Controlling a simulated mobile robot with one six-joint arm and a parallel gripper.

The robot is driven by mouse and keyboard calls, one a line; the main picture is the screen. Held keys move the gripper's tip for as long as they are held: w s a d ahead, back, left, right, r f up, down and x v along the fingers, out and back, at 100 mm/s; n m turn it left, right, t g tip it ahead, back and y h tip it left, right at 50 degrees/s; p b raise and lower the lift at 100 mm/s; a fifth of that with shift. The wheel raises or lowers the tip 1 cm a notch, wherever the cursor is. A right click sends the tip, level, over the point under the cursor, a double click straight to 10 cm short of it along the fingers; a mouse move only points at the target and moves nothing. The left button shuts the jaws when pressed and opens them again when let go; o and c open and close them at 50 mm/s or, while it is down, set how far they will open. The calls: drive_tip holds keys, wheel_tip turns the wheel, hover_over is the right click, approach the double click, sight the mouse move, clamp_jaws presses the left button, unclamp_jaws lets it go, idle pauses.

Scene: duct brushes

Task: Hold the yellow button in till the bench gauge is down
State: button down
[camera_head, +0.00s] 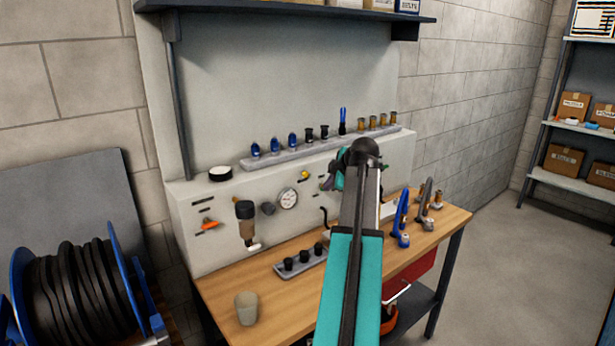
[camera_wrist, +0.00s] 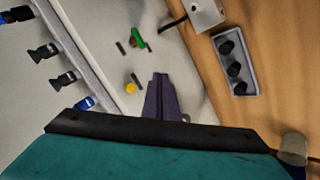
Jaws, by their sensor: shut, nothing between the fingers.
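The yellow button (camera_head: 305,175) is on the pale upright panel at the back of the bench, just above and right of the round white bench gauge (camera_head: 288,199). The gauge's needle is too small to read. My gripper (camera_wrist: 160,78) is shut and empty, its dark fingers pointing at the panel. In the wrist view the yellow button (camera_wrist: 131,87) shows just left of the fingertips, with a gap in the picture; whether they touch the panel I cannot tell. In the head view my arm mostly hides the gripper. The gauge is largely hidden behind my fingers in the wrist view.
A green-handled part (camera_wrist: 137,38) is on the panel near the fingers. A filter bowl (camera_head: 245,222) and an orange lever (camera_head: 208,225) are left of the gauge. A tray of black fittings (camera_head: 300,262) and a cup (camera_head: 246,308) stand on the bench. A row of fittings stands on the ledge above.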

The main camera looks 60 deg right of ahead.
sight(305, 174)
drive_tip(key=w+d, duration=0.2)
drive_tip(key=w, duration=0.5)
drive_tip(key=shift+w+d, duration=0.2)
drive_tip(key=shift+d, duration=0.05)
idle(0.8)
drive_tip(key=shift+w+d+b, duration=0.25)
drive_tip(key=shift+w+b, duration=0.2)
drive_tip(key=shift+w, duration=0.5)
idle(2.5)
drive_tip(key=shift+s, duration=0.15)
idle(1.5)
drive_tip(key=shift+s+a, duration=0.3)
drive_tip(key=shift+s, duration=0.45)
drive_tip(key=shift+s, duration=0.1)
